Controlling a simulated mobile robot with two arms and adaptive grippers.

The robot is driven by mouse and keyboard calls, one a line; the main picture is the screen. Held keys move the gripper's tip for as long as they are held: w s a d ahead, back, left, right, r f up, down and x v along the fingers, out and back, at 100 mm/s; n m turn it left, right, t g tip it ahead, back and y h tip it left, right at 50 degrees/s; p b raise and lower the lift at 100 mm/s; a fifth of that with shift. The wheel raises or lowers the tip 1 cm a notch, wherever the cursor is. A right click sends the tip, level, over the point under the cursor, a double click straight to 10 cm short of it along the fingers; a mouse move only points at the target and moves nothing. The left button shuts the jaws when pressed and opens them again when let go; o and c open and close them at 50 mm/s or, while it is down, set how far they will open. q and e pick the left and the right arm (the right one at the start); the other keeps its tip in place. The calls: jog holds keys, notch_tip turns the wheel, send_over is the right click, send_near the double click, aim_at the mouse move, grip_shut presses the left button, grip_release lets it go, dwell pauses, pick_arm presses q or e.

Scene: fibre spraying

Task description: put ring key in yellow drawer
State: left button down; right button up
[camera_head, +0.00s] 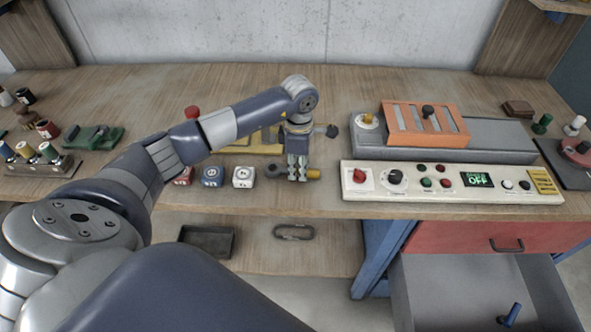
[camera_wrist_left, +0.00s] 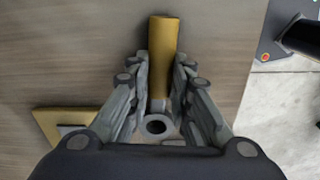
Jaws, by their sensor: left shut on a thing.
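My left gripper (camera_head: 297,179) is over the front part of the workbench, its fingers pointing down. It is shut on the ring key, which has a yellow handle (camera_head: 313,174) to the right of the fingers. In the left wrist view, my left gripper (camera_wrist_left: 160,105) has the yellow handle (camera_wrist_left: 163,50) and grey ring (camera_wrist_left: 156,126) of the key between its fingers. I cannot tell whether the key touches the bench. An open drawer (camera_head: 430,285) with a grey inside is at lower right; its front colour is hidden. My right gripper is not in view.
A white control panel (camera_head: 450,183) with knobs stands right of the gripper. A shut red drawer (camera_head: 480,237) is above the open one, which holds a blue object (camera_head: 511,314). Small blocks (camera_head: 212,176) stand left of the gripper. A dark tray (camera_head: 207,241) lies on the lower shelf.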

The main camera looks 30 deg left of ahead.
aim_at(298, 168)
pick_arm(q)
jog(key=shift+r, duration=0.2)
jog(key=shift+w+r+b, duration=0.1)
jog(key=shift+r+b, duration=0.15)
jog(key=shift+b, duration=0.1)
notch_tip(298, 168, up, 2)
jog(key=shift+r+b, duration=0.1)
jog(key=shift+b, duration=0.55)
jog(key=s+d+r+b, duration=0.2)
jog(key=s+d+b, duration=0.2)
jog(key=s+d, duration=0.6)
jog(key=shift+s+d, duration=0.25)
jog(key=shift+d, duration=0.9)
